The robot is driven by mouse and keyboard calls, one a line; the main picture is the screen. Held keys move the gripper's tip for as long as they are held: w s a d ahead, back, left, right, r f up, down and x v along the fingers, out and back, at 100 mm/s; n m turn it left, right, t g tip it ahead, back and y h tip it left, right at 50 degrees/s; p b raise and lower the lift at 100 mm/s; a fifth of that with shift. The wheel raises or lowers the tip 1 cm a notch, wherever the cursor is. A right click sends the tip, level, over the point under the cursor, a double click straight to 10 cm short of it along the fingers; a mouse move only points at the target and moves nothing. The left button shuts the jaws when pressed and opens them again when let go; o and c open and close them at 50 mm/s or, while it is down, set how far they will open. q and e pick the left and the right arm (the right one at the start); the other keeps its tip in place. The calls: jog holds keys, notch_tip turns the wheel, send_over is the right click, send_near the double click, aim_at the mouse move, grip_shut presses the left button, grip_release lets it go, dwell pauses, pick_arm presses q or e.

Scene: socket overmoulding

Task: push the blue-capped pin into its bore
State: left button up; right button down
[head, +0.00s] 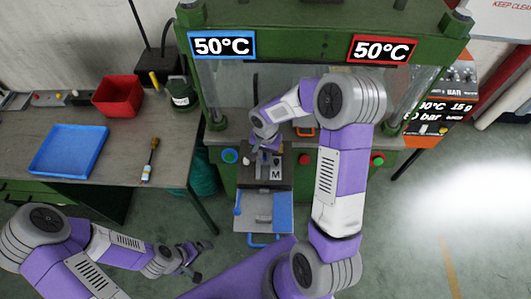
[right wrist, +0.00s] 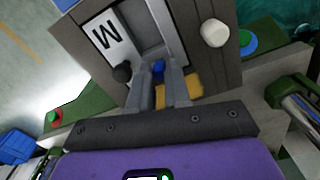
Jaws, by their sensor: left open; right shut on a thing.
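In the right wrist view the blue cap of the pin (right wrist: 158,67) shows between the fingertips of my right gripper (right wrist: 160,76), which is shut on it. The pin's shaft and the bore are hidden, so I cannot tell how deep the pin sits. The fingers are over the dark mould block (right wrist: 205,65), which has a white "M" plate (right wrist: 103,37). In the head view my right gripper (head: 262,146) is at the back of the mould block (head: 290,186), inside the press. My left gripper (head: 190,262) is open and empty, low at the left.
A white knob (right wrist: 214,33) and a black knob (right wrist: 122,71) stand on the mould block near the fingers. Yellow material (right wrist: 195,85) shows beside them. A bench at left holds a blue tray (head: 68,150) and red bin (head: 118,95).

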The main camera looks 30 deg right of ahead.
dwell(0.3)
jog(key=c, duration=1)
grip_release()
notch_tip(320, 180, up, 8)
jog(key=shift+f+p, duration=0.15)
jog(key=shift+p, duration=0.4)
jog(key=shift+f, duration=0.1)
